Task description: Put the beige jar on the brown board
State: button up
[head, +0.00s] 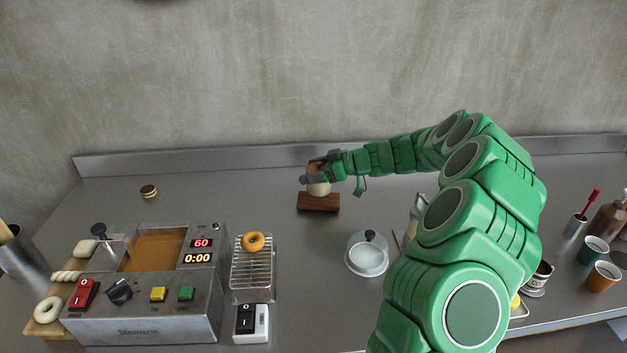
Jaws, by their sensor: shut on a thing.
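The beige jar (319,189) is at the middle of the counter in the head view, partly hidden by my gripper (313,176). My gripper reaches in from the right and is shut on the jar near its upper part. The brown board (318,203) is a small dark wooden block right below the jar. The jar's lower end overlaps the board's back edge in the picture. I cannot tell whether the jar touches the board or hangs just above it.
A steel fryer (150,318) stands front left, beside a wire rack (252,280) with a doughnut (253,242). A glass dome (367,256) stands right of the rack. Cups (592,250) and bottles are at the far right.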

jog(key=shift+w+f, duration=0.1)
jog(key=shift+f, duration=1.6)
jog(key=shift+f, duration=0.1)
jog(key=o, duration=1.3)
